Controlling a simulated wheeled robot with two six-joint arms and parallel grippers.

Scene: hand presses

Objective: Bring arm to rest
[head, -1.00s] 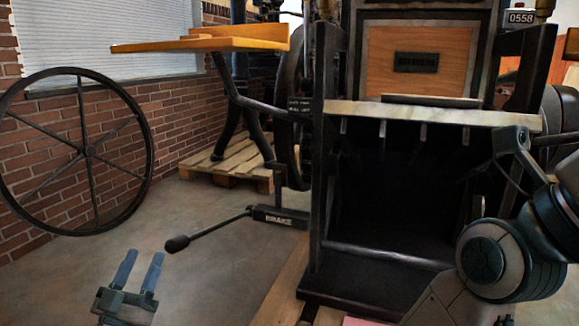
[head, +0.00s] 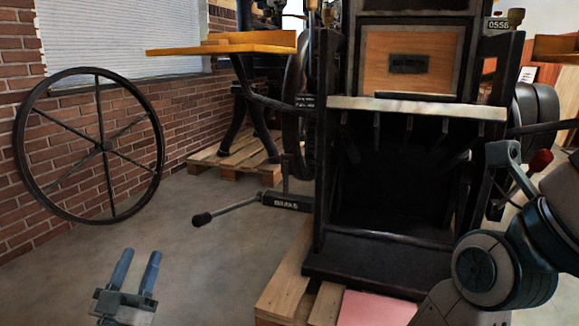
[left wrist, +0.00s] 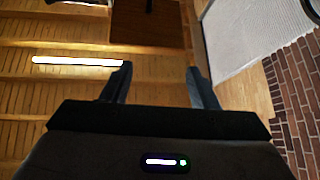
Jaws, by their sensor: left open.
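My left gripper (head: 135,272) is at the lower left of the head view, over bare floor. Its two blue fingers stand apart with nothing between them. In the left wrist view the fingers (left wrist: 160,85) are also spread and empty, with a wooden ceiling beyond them. My right arm (head: 510,250) shows at the right of the head view, in front of the press; its gripper is not visible. The black hand press (head: 420,245) with a wooden panel fills the middle right. A lever labelled brake (head: 285,201) sticks out from its left side, clear of the left gripper.
A large spoked wheel (head: 105,146) stands by the brick wall at the left. A wooden board (head: 220,48) juts out above a pallet (head: 235,163) at the back. A pink sheet (head: 375,309) lies at the press's foot. The floor (head: 190,260) between wheel and press is clear.

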